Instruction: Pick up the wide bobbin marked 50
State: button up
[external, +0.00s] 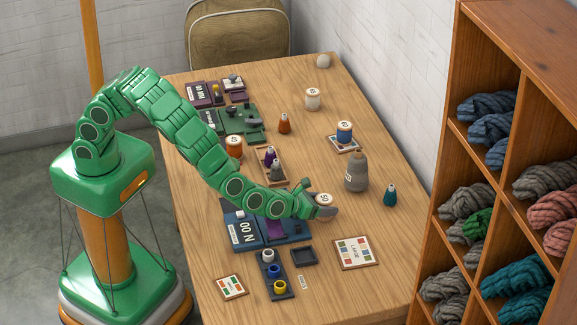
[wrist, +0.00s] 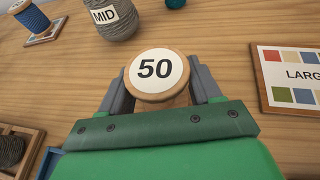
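The wide bobbin (wrist: 157,72) marked 50 has a round white label on a pale wooden top. In the wrist view it is between the two grey fingers of my gripper (wrist: 160,90), one on each side, close against its rim. I cannot tell whether they press on it. In the external view the bobbin top (external: 324,199) shows at the end of my green arm, at my gripper (external: 322,210). The gripper hides its lower part, and I cannot tell whether it stands on the table (external: 350,288) or is raised.
A LARGE colour card (external: 356,252) lies in front. A shelf of skeins (external: 530,125) rises at the right.

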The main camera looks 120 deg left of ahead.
aim_at(325, 198)
grip_shut()
jog(key=shift+r, duration=0.1)
jog(key=shift+r, duration=0.55)
notch_tip(325, 198, up, 2)
jog(key=shift+r, duration=0.15)
jog(key=s+d+r, duration=0.4)
jog(key=s+r, duration=0.5)
jog(key=s, duration=0.4)
jog(key=shift+s+r, duration=0.2)
jog(key=shift+r, duration=0.05)
